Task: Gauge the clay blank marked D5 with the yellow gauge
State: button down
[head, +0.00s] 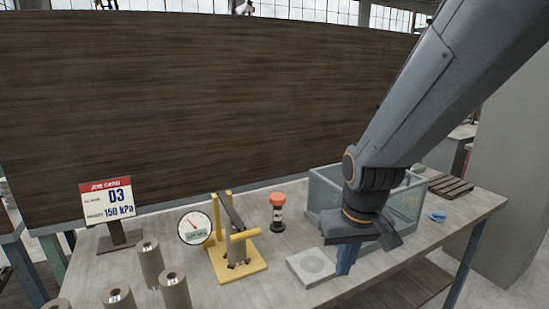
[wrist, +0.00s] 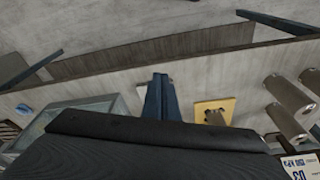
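Several grey clay cylinders stand at the front left of the bench in the head view, among them one at the back (head: 150,266), one at the right (head: 176,293) and one at the front (head: 119,299). No D5 mark is readable on any of them. The yellow gauge (head: 238,262) stands right of them with a dark lever and a round dial (head: 195,228). It also shows in the wrist view (wrist: 222,106). My gripper (head: 346,262) is right of the gauge, over the bench. In the wrist view its blue fingers (wrist: 160,98) are together, with nothing seen between them.
A job card (head: 107,200) reads D3 and 150 kPa.

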jog(key=s+d+f+m, duration=0.1)
jog(key=s+d+f, duration=0.3)
jog(key=s, duration=0.1)
jog(key=shift+d+g, duration=0.4)
jog(key=shift+w, duration=0.1)
